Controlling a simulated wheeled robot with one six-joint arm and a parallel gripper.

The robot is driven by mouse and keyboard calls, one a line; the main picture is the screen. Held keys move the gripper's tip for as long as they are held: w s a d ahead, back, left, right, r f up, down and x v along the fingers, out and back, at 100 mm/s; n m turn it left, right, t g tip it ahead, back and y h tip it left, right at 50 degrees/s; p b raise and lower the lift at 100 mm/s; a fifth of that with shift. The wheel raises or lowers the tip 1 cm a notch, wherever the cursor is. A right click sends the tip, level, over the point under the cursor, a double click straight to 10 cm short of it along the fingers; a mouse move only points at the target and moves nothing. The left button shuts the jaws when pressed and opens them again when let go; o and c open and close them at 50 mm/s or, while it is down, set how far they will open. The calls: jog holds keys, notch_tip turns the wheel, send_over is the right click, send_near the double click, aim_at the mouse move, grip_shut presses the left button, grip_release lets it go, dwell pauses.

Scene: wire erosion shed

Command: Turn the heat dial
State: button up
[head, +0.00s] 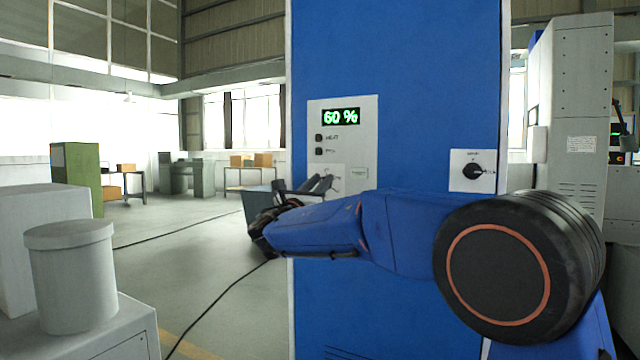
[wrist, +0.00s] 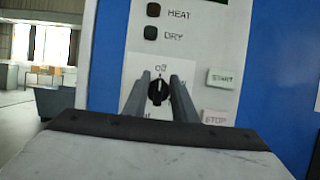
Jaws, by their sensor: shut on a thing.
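A black dial (wrist: 158,92) sits on a white plate on the control panel (head: 369,112), below the HEAT and DRY lamps. In the wrist view its pointer stands about upright, with a small label above it that is hard to read. My gripper (wrist: 159,84) is shut on this dial, one finger on each side. In the head view my gripper (head: 322,186) is at the lower part of the panel and the dial cannot be made out behind it. The green display (head: 341,117) reads 60 %.
A pale green START button (wrist: 221,79) and a STOP button (wrist: 216,118) are right of the dial. Another black knob (head: 473,171) is on the blue cabinet (head: 400,60) further right. A grey canister (head: 70,275) stands at the left. The floor behind is mostly open.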

jog(key=shift+m, duration=0.3)
jog(key=m+g+h, duration=0.1)
jog(key=m+g, duration=0.1)
jog(key=m, duration=0.3)
jog(key=m+g+h, duration=0.1)
jog(key=m+g, duration=0.1)
jog(key=m, duration=0.4)
jog(key=m+g+h, duration=0.2)
jog(key=m+g, duration=0.1)
jog(key=m, duration=0.3)
jog(key=shift+s+d+f, duration=0.2)
jog(key=shift+d+f, duration=0.1)
jog(key=m, duration=0.2)
jog(key=m+g+y, duration=0.1)
jog(key=m, duration=0.2)
jog(key=shift+f+g, duration=0.2)
jog(key=shift+g, duration=0.1)
jog(key=shift+c, duration=0.2)
jog(key=m+y, duration=0.1)
jog(key=m, duration=0.1)
jog(key=m+y, duration=0.1)
jog(key=m, duration=0.1)
jog(key=shift+f+m+g, duration=0.15)
jog(key=shift+m+g, duration=0.15)
jog(key=shift+m, duration=0.1)
jog(key=o, duration=0.7)
jog(key=shift+w, duration=0.1)
jog(key=shift+a, duration=0.1)
jog(key=v, duration=1.7)
